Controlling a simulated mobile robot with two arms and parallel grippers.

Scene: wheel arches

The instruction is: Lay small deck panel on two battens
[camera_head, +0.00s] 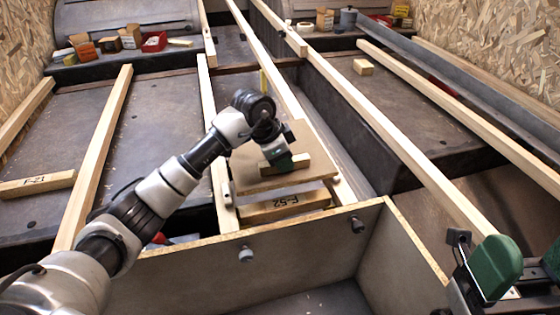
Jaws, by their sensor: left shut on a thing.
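The small deck panel (250,168) is a thin tan board with a wooden block grip (297,165) on top. My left gripper (284,160) is shut on that grip from above. The panel spans the gap between the left batten (220,185) and the right batten (341,190), with its left edge close beside the left batten and its right side over or against the right one. I cannot tell whether it rests on them or hangs just above. My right gripper (522,270) is at the lower right, its green fingers apart, empty.
A block marked F-52 (285,206) lies just in front of and below the panel. A grey wall panel (200,280) with knobs crosses the foreground. Long battens run along both sides. A block marked F-21 (38,185) lies left. Small boxes (130,38) stand far back.

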